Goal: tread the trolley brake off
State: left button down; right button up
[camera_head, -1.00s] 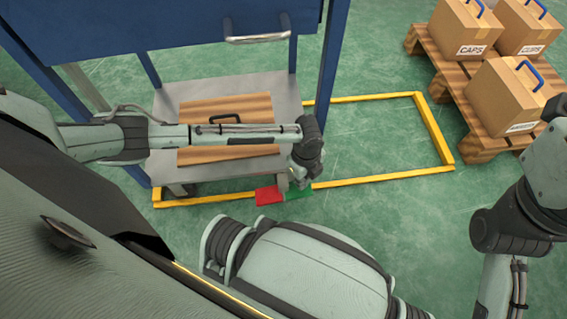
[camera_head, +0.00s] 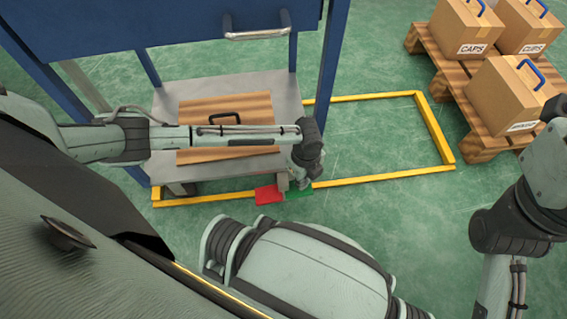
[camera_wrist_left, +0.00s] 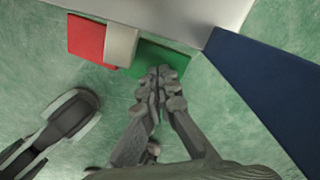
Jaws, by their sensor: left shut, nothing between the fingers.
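The grey trolley (camera_head: 286,98) stands under a blue frame, with a wooden-topped load on its deck. At its near edge are a red pedal (camera_head: 267,195) and a green pedal (camera_head: 299,193), side by side. The red pedal (camera_wrist_left: 87,38) and the green pedal (camera_wrist_left: 162,56) also show in the left wrist view, with a pale post between them. My left gripper (camera_head: 303,184) points down at the green pedal. In the left wrist view its shut, empty fingertips (camera_wrist_left: 160,76) overlap the green pedal's near edge. I cannot tell whether they touch it.
Yellow floor lines (camera_head: 385,178) mark a bay, with clear green floor to the right of the trolley. A blue post (camera_head: 328,75) stands close to my left wrist. A wooden pallet (camera_head: 455,90) with cardboard boxes (camera_head: 508,95) is at the upper right.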

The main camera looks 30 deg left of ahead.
pick_arm(q)
jog(key=shift+f+b, duration=0.6)
jog(key=shift+f, duration=0.65)
jog(key=shift+r, duration=0.1)
